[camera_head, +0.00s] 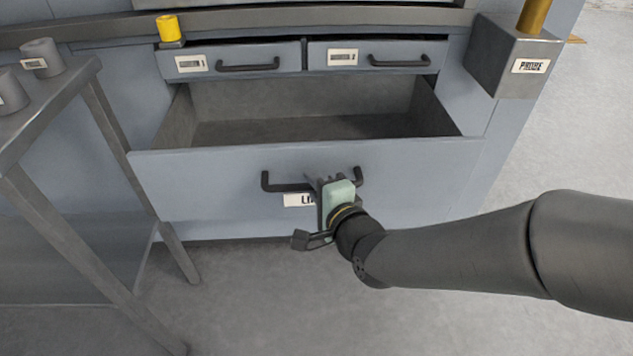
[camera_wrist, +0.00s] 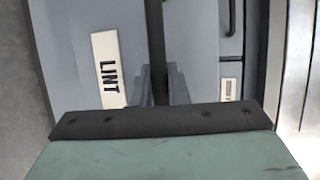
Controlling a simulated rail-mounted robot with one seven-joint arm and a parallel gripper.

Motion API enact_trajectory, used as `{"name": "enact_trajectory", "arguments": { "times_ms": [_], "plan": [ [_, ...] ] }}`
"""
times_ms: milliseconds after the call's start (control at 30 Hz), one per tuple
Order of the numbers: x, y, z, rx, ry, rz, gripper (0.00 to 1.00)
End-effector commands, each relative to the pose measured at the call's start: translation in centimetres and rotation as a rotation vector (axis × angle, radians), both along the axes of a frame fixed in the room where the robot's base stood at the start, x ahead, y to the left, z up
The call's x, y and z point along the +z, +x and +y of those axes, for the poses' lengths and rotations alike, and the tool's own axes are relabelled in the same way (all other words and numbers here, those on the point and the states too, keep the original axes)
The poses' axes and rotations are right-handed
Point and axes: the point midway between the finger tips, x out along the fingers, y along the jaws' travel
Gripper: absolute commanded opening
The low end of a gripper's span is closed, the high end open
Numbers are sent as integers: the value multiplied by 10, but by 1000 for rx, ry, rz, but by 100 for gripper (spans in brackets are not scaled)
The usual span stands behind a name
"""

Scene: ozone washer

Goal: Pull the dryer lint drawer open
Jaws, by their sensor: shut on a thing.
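The lint drawer (camera_head: 410,185) is a wide blue-grey drawer low in the cabinet. In the head view it stands well out from the cabinet, and its empty grey inside shows. Its black bar handle (camera_head: 283,187) runs across the front above a white label, partly covered by my gripper. My gripper (camera_head: 328,184) is at the middle of this handle and shut on it. In the wrist view the label reads LINT (camera_wrist: 109,72), and the dark handle bar (camera_wrist: 156,45) runs between my gripper's fingers (camera_wrist: 160,88).
Two small shut drawers (camera_head: 235,62) (camera_head: 375,57) with black handles sit above. A yellow cylinder (camera_head: 168,28) stands at upper left. A grey box labelled PRIME (camera_head: 515,60) juts out at upper right. A metal table (camera_head: 60,100) with grey cups stands left.

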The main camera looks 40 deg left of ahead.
Motion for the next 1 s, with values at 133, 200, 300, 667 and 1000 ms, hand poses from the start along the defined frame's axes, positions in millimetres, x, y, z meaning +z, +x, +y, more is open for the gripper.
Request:
{"name": "enact_trajectory", "arguments": {
  "times_ms": [133, 200, 300, 667, 1000],
  "plan": [
    [-1, 0, 0, 0, -1, 2, 36],
    [-1, 0, 0, 0, -1, 2, 36],
    [0, 0, 0, 0, -1, 1, 36],
    [10, -10, -29, -2, -4, -1, 36],
    [12, -23, -61, 2, 7, -6, 36]
  ]
}}
